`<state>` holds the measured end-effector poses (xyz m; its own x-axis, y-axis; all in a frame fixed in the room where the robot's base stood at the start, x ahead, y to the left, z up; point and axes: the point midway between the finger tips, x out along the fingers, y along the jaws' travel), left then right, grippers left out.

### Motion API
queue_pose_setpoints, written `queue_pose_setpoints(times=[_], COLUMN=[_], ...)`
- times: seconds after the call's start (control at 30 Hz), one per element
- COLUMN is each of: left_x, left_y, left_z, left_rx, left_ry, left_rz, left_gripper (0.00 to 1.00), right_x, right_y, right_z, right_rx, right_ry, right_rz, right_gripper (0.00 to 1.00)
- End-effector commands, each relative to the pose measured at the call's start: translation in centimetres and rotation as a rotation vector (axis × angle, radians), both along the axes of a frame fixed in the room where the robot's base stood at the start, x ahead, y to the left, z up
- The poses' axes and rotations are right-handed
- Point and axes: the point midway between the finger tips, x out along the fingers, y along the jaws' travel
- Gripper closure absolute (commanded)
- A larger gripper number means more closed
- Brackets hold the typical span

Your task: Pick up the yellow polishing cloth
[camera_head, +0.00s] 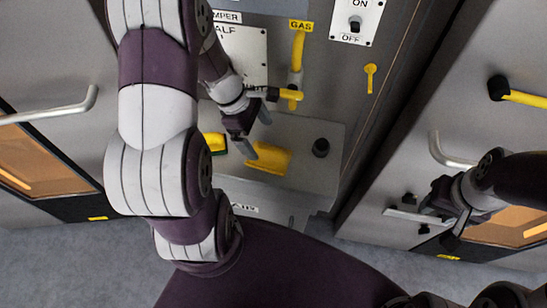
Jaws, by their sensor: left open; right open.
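The yellow polishing cloth (268,158) appears to be the flat yellow piece on the grey ledge at the centre. My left gripper (256,134) is open just above and to the left of it in the picture, with one fingertip close to the cloth's upper left edge. I cannot tell whether that finger touches it. Nothing shows between the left fingers. My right gripper (440,222) is open at the right, in front of the right oven door, far from the cloth.
A yellow and green item (215,142), perhaps a sponge, lies left of the cloth, partly behind my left arm. A black knob (321,147) stands to the right. The yellow gas lever (290,94) is close to my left gripper. Door handles (50,112) flank the panel.

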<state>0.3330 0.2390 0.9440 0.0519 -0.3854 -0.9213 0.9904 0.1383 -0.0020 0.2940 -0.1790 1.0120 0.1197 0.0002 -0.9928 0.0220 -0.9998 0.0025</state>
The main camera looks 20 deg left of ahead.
Motion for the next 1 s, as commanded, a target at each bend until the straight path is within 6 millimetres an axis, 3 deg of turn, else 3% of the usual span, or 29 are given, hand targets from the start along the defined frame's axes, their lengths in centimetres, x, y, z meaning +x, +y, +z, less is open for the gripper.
queue_pose_setpoints(times=[0.4,0.7,0.73,0.87,1.0], left_x=[0.4,0.5,0.5,0.5,0.5], left_y=[-3.0,-3.3,-3.3,-3.3,-3.3], left_z=[-6.2,-6.9,-6.9,-6.9,-6.9], left_rx=[0.001,0.002,0.002,0.002,0.002], left_ry=[0.001,-0.002,-0.002,-0.002,-0.003], left_rz=[-0.006,-0.006,-0.006,-0.006,-0.005], left_gripper=[0.0,0.0,0.06,0.49,0.51], right_x=[0.0,0.0,0.0,0.0,0.0], right_y=[0.0,0.0,0.0,0.0,0.0], right_z=[-1.0,-1.0,-1.0,-1.0,-1.0], right_rx=[0.0,0.0,0.0,0.0,0.0], right_ry=[0.0,0.0,0.0,0.0,0.0], right_rz=[0.0,0.0,0.0,0.0,0.0], right_gripper=[0.57,0.57,0.57,0.57,0.57])
